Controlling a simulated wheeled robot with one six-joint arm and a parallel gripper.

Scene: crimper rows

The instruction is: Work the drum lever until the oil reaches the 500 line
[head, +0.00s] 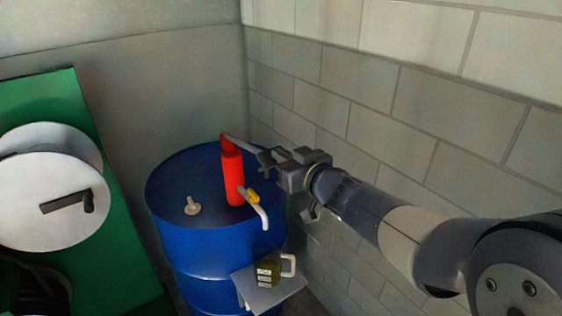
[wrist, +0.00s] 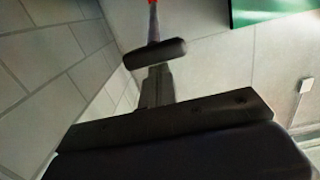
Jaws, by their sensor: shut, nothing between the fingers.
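A blue drum (head: 210,245) stands in the corner with a red hand pump (head: 233,177) on its top. The pump's grey lever (head: 243,145) slopes slightly down to the right from the pump's top. In the wrist view its dark crosswise grip (wrist: 154,54) lies just beyond the fingertips. My gripper (head: 271,160) is shut and empty at the lever's end; I cannot tell whether it touches the grip. The closed fingers also show in the wrist view (wrist: 158,78). A pale spout (head: 262,214) bends down above a jug (head: 270,268) of dark olive oil. Its level against the marks is too small to read.
The jug stands on a small grey shelf (head: 262,295) at the drum's front. A yellow piece (head: 252,195) sits on the spout. A pale bung (head: 192,207) is on the drum top. A block wall (head: 345,110) runs close along the right; a green machine (head: 95,150) stands left.

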